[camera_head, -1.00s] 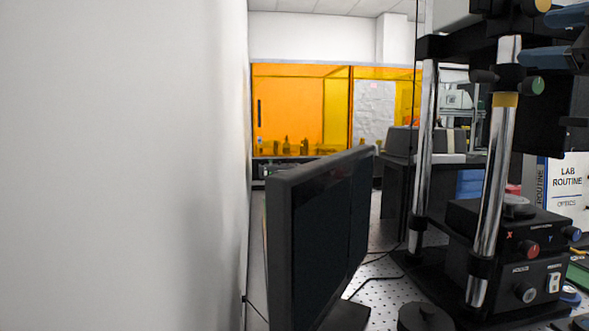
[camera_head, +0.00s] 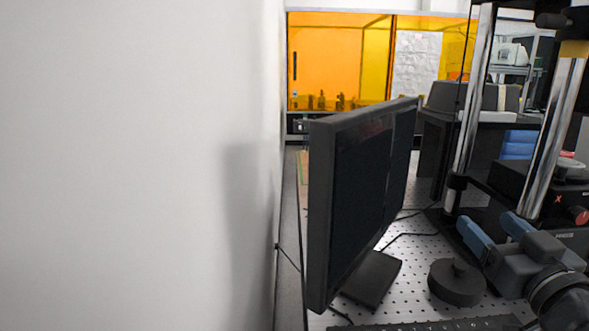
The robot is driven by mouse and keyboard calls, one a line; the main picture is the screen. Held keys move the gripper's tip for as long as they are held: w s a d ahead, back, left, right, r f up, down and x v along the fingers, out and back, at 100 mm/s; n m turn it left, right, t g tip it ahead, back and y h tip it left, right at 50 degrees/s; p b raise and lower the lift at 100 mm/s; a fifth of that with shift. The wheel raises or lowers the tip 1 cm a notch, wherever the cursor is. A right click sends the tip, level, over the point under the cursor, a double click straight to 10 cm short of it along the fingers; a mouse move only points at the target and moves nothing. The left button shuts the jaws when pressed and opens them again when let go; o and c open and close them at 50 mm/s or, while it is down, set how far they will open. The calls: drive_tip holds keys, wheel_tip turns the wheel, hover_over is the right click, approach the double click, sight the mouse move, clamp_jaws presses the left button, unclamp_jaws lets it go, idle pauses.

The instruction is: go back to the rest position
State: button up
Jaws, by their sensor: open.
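My gripper (camera_head: 496,232) is at the lower right, its two blue fingers apart with nothing between them. It is in front of the interferometer's base, and its wrist runs off the lower right corner. The flatness interferometer stands at the right, with two chrome posts (camera_head: 543,140) and a black control box with a red knob (camera_head: 578,215). Its top and right side are out of frame. My gripper and wrist hide part of the box and base.
A black monitor (camera_head: 350,200) stands on the perforated table (camera_head: 410,255), left of the gripper. A round black weight-like piece (camera_head: 456,284) lies between them. A keyboard edge (camera_head: 440,325) shows at the bottom. A white wall (camera_head: 130,170) closes the left. Orange panels (camera_head: 340,60) stand behind.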

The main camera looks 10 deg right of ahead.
drive_tip(key=s+a+f+m+g+y, duration=0.1)
drive_tip(key=s+a+f, duration=0.5)
drive_tip(key=s+f, duration=0.2)
drive_tip(key=s+a+f+g, duration=0.1)
drive_tip(key=s+a+f, duration=0.4)
drive_tip(key=s+f, duration=0.25)
drive_tip(key=s+a+n+g+y, duration=0.1)
drive_tip(key=s+a, duration=0.1)
drive_tip(key=s, duration=0.6)
drive_tip(key=s+a+f+n+y, duration=0.1)
drive_tip(key=s+a+y, duration=0.1)
drive_tip(key=s, duration=0.7)
drive_tip(key=shift+s+a+f+n+g+b, duration=0.25)
drive_tip(key=shift+s+f+n+g+b, duration=0.05)
drive_tip(key=shift+g+b, duration=0.1)
drive_tip(key=shift+c, duration=0.4)
